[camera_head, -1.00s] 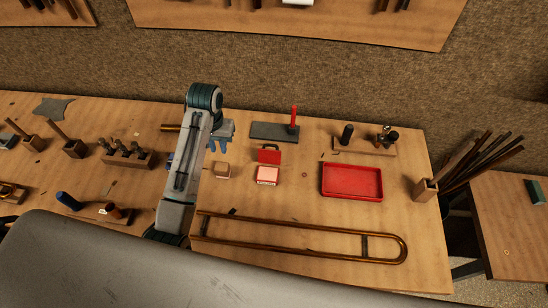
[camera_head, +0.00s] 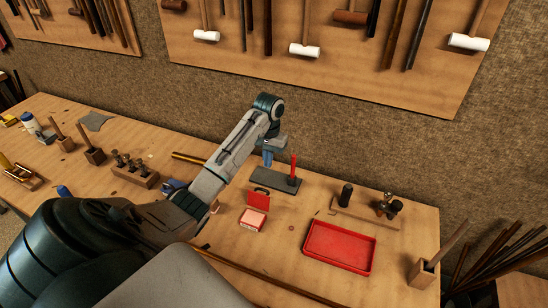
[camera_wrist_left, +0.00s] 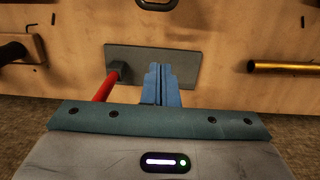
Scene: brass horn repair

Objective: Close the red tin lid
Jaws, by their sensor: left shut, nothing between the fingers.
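The red tin stands open on the bench in the head view. Its red lid (camera_head: 259,196) is raised upright behind the box (camera_head: 252,220), whose top shows pale. My left gripper (camera_head: 268,160) is shut and empty, above the dark grey plate and behind the raised lid, apart from it. In the left wrist view its blue fingers (camera_wrist_left: 160,86) are together over that plate. A dark handle-like piece shows cut off at that view's top edge; I cannot tell if it is the tin's. My right gripper is not in view.
A red-handled tool (camera_head: 293,170) stands upright on the grey plate (camera_head: 276,182), close to my left fingers. A red tray (camera_head: 372,251) lies right of the tin. A wooden rack (camera_head: 134,174) is at left. Bench between tin and tray is clear.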

